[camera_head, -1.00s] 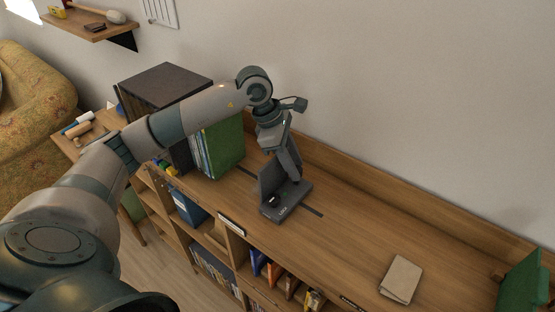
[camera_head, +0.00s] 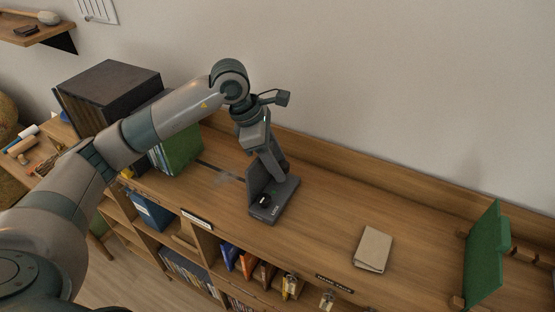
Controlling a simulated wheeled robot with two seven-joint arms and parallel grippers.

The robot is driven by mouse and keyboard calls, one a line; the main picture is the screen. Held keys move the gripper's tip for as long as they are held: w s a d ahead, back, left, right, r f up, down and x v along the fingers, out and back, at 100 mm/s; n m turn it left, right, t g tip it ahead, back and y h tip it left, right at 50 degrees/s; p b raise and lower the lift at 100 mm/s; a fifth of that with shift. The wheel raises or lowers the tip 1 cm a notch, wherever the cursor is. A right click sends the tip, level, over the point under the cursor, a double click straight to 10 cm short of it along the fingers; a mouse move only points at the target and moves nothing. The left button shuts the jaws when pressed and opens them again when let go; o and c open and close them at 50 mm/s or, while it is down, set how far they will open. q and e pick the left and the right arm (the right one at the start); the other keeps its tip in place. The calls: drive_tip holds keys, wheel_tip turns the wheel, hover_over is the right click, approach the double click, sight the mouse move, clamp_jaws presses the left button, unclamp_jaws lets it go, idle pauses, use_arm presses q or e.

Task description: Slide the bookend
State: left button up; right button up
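The dark grey bookend (camera_head: 284,199) stands on the wooden shelf top, with a flat base and an upright plate. A small black knob (camera_head: 264,201) and a pale label are on its base. A dark slot (camera_head: 210,169) in the wood runs left from it towards the green book (camera_head: 182,147). My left gripper (camera_head: 279,168) points down at the bookend's upright plate, close to or touching it. Its fingertips are partly hidden, and whether they close on the plate cannot be seen. My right gripper is out of view.
A dark box (camera_head: 110,88) stands behind the green book at the left. A beige booklet (camera_head: 374,248) lies right of the bookend. A green panel (camera_head: 487,258) stands at the far right. The wood between bookend and booklet is clear.

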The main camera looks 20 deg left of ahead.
use_arm(q)
drive_tip(key=shift+w+r, duration=0.1)
drive_tip(key=shift+w+r, duration=0.1)
drive_tip(key=shift+a+r+b, duration=0.2)
drive_tip(key=shift+r+b, duration=0.1)
drive_tip(key=shift+r, duration=0.3)
drive_tip(key=b+v, duration=0.4)
drive_tip(key=v, duration=1.2)
drive_tip(key=shift+s, duration=0.4)
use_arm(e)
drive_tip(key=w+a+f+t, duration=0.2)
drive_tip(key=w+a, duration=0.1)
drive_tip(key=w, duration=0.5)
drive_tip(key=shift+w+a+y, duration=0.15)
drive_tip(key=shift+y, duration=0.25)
use_arm(q)
drive_tip(key=shift+f, duration=0.15)
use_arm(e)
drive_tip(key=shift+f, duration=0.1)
